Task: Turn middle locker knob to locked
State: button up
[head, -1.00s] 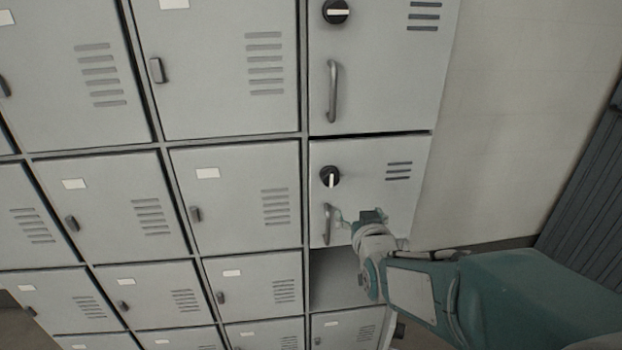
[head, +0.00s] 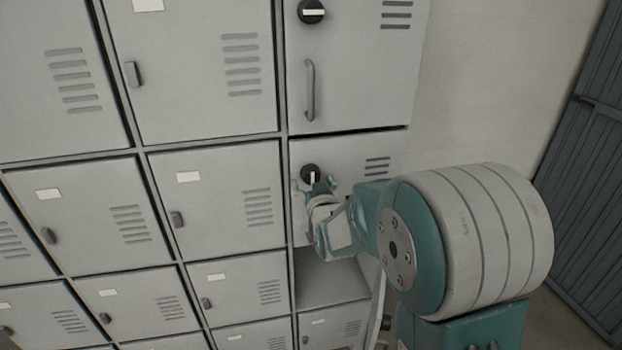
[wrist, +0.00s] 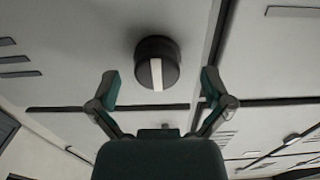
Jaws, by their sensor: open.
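The middle locker door (head: 345,150) in the right column carries a round black knob (head: 311,174) with a white bar. In the head view the bar stands about upright. The knob also shows in the wrist view (wrist: 157,63), ahead of and between my fingers, with its white bar along the picture's vertical. My gripper (head: 316,190) is just in front of the knob and hides its lower edge and the door's handle. In the wrist view my gripper (wrist: 158,90) is open, its two fingertips apart on either side below the knob, with nothing between them.
The upper locker (head: 355,65) has a knob with a level white bar (head: 312,12) and a vertical handle (head: 310,90). Below the middle door is an open compartment (head: 330,282). Closed lockers fill the left. A bare wall (head: 480,80) is at right.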

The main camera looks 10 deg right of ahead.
jog(key=shift+w, duration=0.55)
jog(key=shift+d, duration=0.15)
jog(key=c, duration=1.2)
